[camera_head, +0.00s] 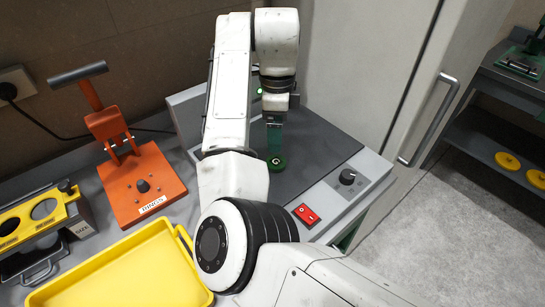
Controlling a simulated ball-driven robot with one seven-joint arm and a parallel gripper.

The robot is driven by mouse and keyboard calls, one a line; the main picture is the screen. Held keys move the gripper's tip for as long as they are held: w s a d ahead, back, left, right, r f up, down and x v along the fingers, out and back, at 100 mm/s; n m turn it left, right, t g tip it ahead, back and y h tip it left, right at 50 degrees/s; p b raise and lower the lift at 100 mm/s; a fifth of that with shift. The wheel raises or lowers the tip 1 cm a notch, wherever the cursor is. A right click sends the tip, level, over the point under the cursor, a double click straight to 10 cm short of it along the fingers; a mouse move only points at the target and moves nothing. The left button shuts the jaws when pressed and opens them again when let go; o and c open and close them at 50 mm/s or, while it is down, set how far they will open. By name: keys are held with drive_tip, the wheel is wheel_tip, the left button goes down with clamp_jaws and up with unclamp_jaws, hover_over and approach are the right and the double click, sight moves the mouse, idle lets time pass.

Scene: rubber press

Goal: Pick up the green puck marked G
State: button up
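A small round green puck (277,164) with a pale mark in its middle shows over the dark plate (318,150) of a grey machine. The mark is too small to read. My gripper (274,150) points down from the end of my white arm, directly above the puck in the picture. A narrow green upright shape reaches from its dark mount down to the puck. I cannot tell whether the gripper touches the puck, or whether its fingers are open or shut. My arm hides the plate's left part.
The machine's front has a red switch (306,214) and a black knob (347,177). An orange press (150,188) stands left, with a yellow tray (132,270) and a yellow holder (38,222) in front. A shelf (492,140) at right holds yellow discs (508,161).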

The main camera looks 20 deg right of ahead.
hover_over(276, 161)
wheel_tip(276, 161, down, 4)
drive_tip(key=shift+f, duration=0.2)
drive_tip(key=shift+f+p, duration=0.6)
drive_tip(key=shift+f, duration=2.1)
drive_tip(key=c, duration=1.2)
drive_tip(key=shift+r, duration=0.1)
